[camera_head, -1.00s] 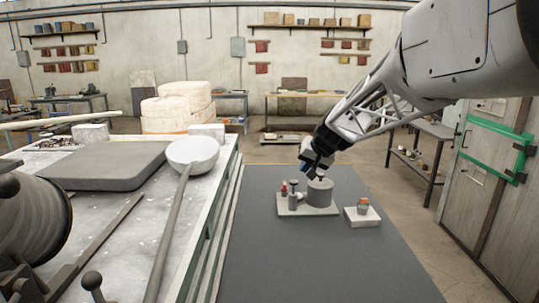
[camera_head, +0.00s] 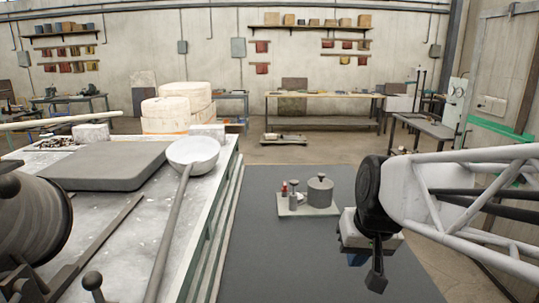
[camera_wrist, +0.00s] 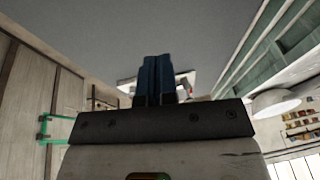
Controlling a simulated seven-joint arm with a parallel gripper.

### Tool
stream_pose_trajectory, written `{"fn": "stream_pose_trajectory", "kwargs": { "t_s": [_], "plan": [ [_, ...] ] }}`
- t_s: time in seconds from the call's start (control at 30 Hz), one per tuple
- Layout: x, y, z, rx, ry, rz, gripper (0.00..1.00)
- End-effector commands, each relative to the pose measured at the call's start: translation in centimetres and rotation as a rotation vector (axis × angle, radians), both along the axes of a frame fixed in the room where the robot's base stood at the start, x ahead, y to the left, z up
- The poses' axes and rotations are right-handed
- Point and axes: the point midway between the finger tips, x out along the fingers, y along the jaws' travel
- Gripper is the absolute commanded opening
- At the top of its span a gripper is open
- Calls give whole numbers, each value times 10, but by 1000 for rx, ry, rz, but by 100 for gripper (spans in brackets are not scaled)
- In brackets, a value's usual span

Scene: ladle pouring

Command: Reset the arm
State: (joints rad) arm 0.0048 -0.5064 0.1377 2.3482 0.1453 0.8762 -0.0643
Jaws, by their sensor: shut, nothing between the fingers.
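My gripper (camera_head: 362,260) hangs low at the right, over the dark grey table (camera_head: 270,260) and apart from the ladle. In the wrist view its blue fingers (camera_wrist: 156,75) are together with nothing between them. The ladle (camera_head: 193,152), with a pale bowl and long grey handle, lies on the left bench, its handle toward me. A grey lidded pot (camera_head: 320,191) stands on a light board left of my gripper.
The left bench (camera_head: 130,225) holds a grey slab (camera_head: 105,165) and a large dark drum (camera_head: 30,220). The front and left of the dark table are clear.

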Motion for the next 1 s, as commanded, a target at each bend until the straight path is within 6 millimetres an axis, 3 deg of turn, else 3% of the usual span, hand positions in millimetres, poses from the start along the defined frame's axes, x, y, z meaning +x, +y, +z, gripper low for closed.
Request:
{"fn": "stream_pose_trajectory", "kwargs": {
  "t_s": [0.03, 0.2, 0.4, 1.0],
  "plan": [
    [-18, -3, -4, -16, 6, -2, 0],
    [-67, -13, -23, -72, 34, -8, 0],
    [-100, -20, -37, -111, 53, -16, 0],
    [-107, -22, -41, -120, 59, -17, 0]
  ]
}}
